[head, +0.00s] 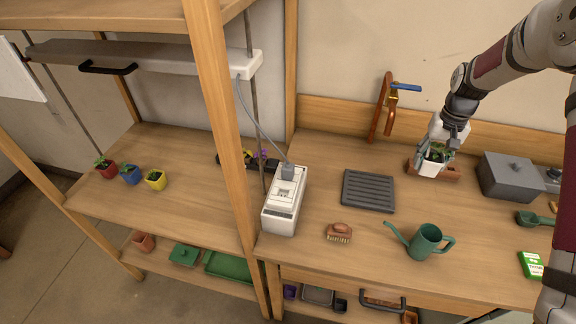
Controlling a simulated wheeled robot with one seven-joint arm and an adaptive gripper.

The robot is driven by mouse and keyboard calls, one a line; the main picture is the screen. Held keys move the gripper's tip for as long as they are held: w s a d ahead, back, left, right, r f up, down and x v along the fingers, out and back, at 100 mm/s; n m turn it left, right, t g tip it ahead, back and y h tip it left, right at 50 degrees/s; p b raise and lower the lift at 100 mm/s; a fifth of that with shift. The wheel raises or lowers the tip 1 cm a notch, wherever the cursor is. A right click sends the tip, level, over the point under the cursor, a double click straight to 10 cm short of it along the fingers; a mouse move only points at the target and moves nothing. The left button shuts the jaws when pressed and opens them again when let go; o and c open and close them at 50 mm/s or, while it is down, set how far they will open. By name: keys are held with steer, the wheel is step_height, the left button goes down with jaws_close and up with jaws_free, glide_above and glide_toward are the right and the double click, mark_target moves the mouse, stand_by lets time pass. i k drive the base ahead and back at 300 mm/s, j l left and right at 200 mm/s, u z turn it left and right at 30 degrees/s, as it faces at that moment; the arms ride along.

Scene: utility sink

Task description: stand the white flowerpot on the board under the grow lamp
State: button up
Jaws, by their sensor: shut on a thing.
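The white flowerpot (430,168) with a green plant is at the back right of the bench. My gripper (441,150) is shut on it from above and hides part of the plant. The pot is at a brown trough (453,173); I cannot tell whether it touches it. The grow lamp (150,58), a long pale bar with a dark handle, hangs at the upper left. The wooden board (170,207) beneath it holds a red pot (107,170), a blue pot (130,175) and a yellow pot (156,180) at its left end.
A wooden post (222,120) stands between the board and the bench. A white power box (285,202) with a cable, a black ribbed tray (368,191), a brush (339,233), a green watering can (423,241) and a grey box (509,176) stand on the bench. The board's front middle is clear.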

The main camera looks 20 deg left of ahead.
mark_target(193, 200)
steer(key=l+u, duration=0.25)
steer(key=u, duration=0.2)
steer(key=k+l+u, duration=0.1)
steer(key=u, duration=0.35)
steer(key=k+l+u, duration=0.1)
steer(key=l+u, duration=0.2)
steer(key=u, duration=0.15)
steer(key=k+l+u, duration=0.1)
steer(key=u, duration=0.4)
steer(key=i+j, duration=0.15)
steer(key=j, duration=0.2)
steer(key=i+j, duration=0.15)
steer(key=j, duration=0.2)
steer(key=l+z, duration=0.05)
